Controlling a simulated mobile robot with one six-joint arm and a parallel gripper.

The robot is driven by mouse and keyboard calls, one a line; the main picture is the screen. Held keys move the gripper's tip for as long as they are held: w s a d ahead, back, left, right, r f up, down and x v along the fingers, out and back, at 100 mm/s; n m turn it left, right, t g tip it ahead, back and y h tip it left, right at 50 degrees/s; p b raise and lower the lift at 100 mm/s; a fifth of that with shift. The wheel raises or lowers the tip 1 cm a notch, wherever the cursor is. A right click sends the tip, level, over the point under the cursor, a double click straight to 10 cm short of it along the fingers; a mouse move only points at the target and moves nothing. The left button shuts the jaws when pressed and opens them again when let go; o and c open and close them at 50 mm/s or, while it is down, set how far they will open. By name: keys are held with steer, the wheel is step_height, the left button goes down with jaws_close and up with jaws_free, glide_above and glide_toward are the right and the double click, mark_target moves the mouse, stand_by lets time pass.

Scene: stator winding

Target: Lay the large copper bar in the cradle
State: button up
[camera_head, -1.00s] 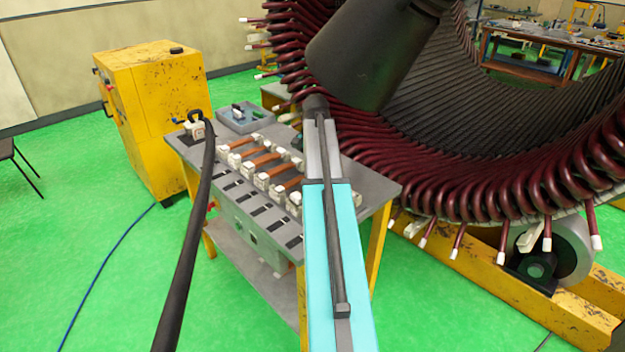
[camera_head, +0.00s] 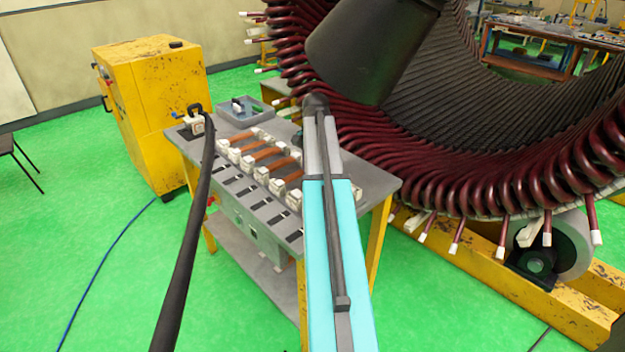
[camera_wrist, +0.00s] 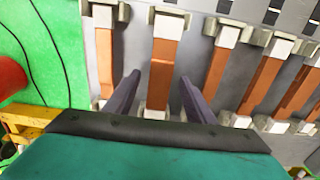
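Several copper bars lie side by side on the grey table (camera_head: 372,182), their ends in pale blocks. In the wrist view my gripper (camera_wrist: 160,92) is open. Its two dark fingers stand apart on either side of one copper bar (camera_wrist: 162,72), with gaps between fingers and bar. A narrower copper bar (camera_wrist: 105,62) lies left of it, and another copper bar (camera_wrist: 217,78) lies right of it. In the head view the bars (camera_head: 267,153) are partly hidden by my arm, and my gripper is hidden. I cannot tell which bar is the large one or which blocks form the cradle.
A grey bin (camera_head: 243,112) of small parts sits at the table's back. A yellow cabinet (camera_head: 150,110) stands left. The large stator with dark red coils (camera_head: 470,185) rises close on the right. A row of dark slots (camera_head: 248,203) runs along the table's front.

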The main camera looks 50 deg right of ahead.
steer(key=shift+r+b, duration=0.75)
steer(key=shift+r, duration=3)
steer(key=shift+a, duration=0.1)
